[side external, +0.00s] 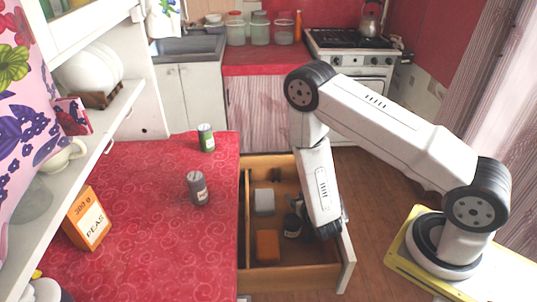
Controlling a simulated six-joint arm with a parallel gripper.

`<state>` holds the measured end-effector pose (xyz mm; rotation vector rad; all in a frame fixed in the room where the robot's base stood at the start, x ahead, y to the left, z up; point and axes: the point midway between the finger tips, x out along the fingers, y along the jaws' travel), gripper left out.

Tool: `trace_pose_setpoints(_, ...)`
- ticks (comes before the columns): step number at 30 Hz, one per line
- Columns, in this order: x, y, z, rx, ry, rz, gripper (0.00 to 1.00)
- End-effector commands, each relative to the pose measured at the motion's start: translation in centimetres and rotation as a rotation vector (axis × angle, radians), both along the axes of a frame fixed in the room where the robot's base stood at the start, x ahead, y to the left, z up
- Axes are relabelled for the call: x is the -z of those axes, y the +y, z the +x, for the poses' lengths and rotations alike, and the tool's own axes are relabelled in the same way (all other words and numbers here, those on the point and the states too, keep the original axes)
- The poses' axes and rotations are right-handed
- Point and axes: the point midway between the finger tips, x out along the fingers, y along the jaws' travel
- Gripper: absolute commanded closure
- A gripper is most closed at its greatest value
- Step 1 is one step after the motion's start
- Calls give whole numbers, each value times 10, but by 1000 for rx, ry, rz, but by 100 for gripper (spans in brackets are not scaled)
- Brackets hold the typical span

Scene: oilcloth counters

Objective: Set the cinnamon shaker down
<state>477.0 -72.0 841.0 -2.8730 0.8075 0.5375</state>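No label reading cinnamon is legible. A grey shaker-like container (198,188) stands upright on the red counter, and a green and white can (206,138) stands behind it. A dark round container (292,226) is in the open wooden drawer (290,278), close to the end of my arm. My gripper (304,212) is low at the right side of the drawer, right beside this container. The fingers are small, dark and partly hidden by my arm, so I cannot tell whether they are open, or whether they touch or hold the container.
The drawer also holds a white block (264,202) and an orange-brown block (267,245). A peas box (87,218) stands at the left of the red counter (150,265). The counter's front is clear. A stove (352,60) and sink (187,48) are behind.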

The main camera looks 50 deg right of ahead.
Motion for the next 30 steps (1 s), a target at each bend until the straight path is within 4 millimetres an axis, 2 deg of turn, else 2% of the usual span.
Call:
trace_pose_setpoints(1,9,0,-7,-1,38,3,25)
trace_pose_setpoints(5,8,0,-7,-2,39,3,25)
trace_pose_setpoints(14,-4,0,-6,-1,36,3,25)
trace_pose_setpoints(30,-30,31,-54,-3,25,4,25)
